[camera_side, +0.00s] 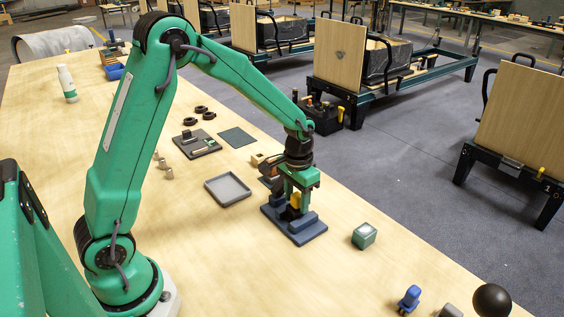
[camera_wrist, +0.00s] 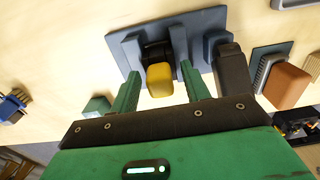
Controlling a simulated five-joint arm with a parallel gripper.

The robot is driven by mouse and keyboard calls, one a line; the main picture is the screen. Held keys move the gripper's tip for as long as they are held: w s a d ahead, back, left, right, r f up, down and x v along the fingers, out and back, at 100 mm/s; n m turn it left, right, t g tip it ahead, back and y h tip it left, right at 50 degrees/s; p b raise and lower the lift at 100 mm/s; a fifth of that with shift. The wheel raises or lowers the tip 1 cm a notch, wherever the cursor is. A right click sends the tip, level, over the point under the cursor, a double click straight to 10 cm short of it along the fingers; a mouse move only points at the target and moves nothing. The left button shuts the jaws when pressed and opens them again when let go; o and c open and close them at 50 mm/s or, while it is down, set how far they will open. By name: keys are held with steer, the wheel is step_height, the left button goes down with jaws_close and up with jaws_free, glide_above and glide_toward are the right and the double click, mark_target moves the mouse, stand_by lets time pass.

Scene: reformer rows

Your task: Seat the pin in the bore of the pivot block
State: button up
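A slate-blue pivot block (camera_side: 306,237) stands on the table, with a flat base plate and raised uprights; it also shows in the wrist view (camera_wrist: 205,22). A yellow-ended piece, which looks like the pin (camera_wrist: 160,80), stands between the uprights with a black part behind it. The yellow part also shows in the side view (camera_side: 295,200). My gripper (camera_side: 297,203) points down over the block. In the wrist view its green fingers (camera_wrist: 159,78) are on either side of the yellow piece, with gaps visible. The bore is hidden, so I cannot tell how deep the pin sits.
A grey tray (camera_side: 228,189) lies left of the block. A green-grey box (camera_side: 364,236) stands to its right. In the wrist view, a brown block (camera_wrist: 287,84) and a dark upright piece (camera_wrist: 232,70) are close to the right finger.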

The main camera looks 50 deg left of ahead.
mark_target(297, 194)
steer(key=shift+r, duration=0.2)
step_height(297, 194, up, 12)
stand_by(0.8)
stand_by(0.5)
steer(key=s+r+t, duration=0.2)
steer(key=s+r, duration=0.1)
steer(key=s, duration=0.7)
steer(key=s+r+t, duration=0.3)
steer(key=s, duration=0.7)
steer(key=shift+s+d+r+t, duration=0.2)
steer(key=shift+s+d+t, duration=0.1)
steer(key=shift+d, duration=0.15)
